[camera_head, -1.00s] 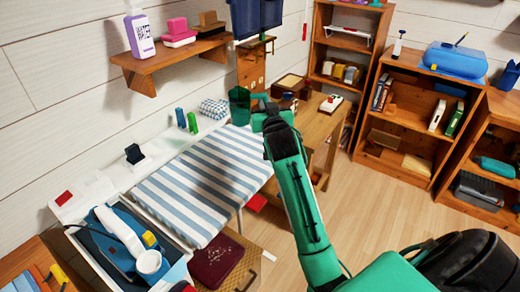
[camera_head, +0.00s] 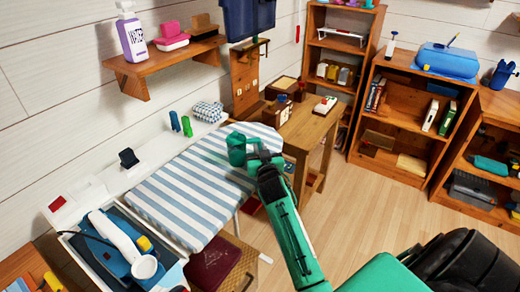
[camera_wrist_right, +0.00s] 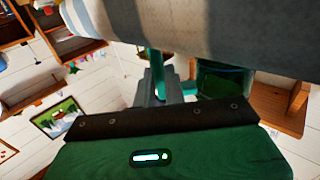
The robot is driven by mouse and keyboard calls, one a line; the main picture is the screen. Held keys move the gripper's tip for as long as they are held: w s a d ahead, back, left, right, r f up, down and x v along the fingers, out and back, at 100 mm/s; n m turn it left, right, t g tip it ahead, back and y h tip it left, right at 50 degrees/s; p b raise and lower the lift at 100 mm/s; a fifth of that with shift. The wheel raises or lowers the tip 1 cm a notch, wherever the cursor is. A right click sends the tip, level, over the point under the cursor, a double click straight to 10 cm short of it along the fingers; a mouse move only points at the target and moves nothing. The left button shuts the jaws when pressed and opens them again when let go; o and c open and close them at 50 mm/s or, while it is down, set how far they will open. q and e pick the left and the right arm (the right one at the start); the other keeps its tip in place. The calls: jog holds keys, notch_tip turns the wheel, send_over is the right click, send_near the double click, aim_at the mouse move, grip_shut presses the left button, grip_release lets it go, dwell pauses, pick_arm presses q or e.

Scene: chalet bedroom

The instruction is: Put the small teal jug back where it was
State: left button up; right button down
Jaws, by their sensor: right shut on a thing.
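The small teal jug (camera_head: 237,148) is in my right gripper (camera_head: 252,154), which is shut on it. In the head view the jug shows over the far right part of the blue-and-white striped ironing board (camera_head: 190,185); I cannot tell whether it touches the cloth. In the right wrist view the jug (camera_wrist_right: 225,82) shows dark teal, partly hidden behind my wrist housing, with the gripper (camera_wrist_right: 165,88) beside it. The striped board (camera_wrist_right: 215,35) fills the top of that view. My left gripper is not in view.
A wooden desk (camera_head: 310,128) with small boxes stands behind the board. A white-and-blue iron (camera_head: 122,245) is at the near left. A wall shelf (camera_head: 165,65) holds a purple-labelled bottle (camera_head: 132,36). Wooden bookcases (camera_head: 405,120) line the right. Open floor (camera_head: 345,215) lies between.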

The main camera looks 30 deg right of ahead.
jog(key=shift+f, duration=0.1)
jog(key=c, duration=1.5)
grip_release()
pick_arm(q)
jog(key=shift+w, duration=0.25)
pick_arm(e)
jog(key=shift+s, duration=0.15)
pick_arm(q)
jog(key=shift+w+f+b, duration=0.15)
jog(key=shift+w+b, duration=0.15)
jog(key=shift+b, duration=0.35)
pick_arm(e)
jog(key=v, duration=1.1)
jog(key=shift+s+a, duration=0.2)
jog(key=shift+s, duration=0.15)
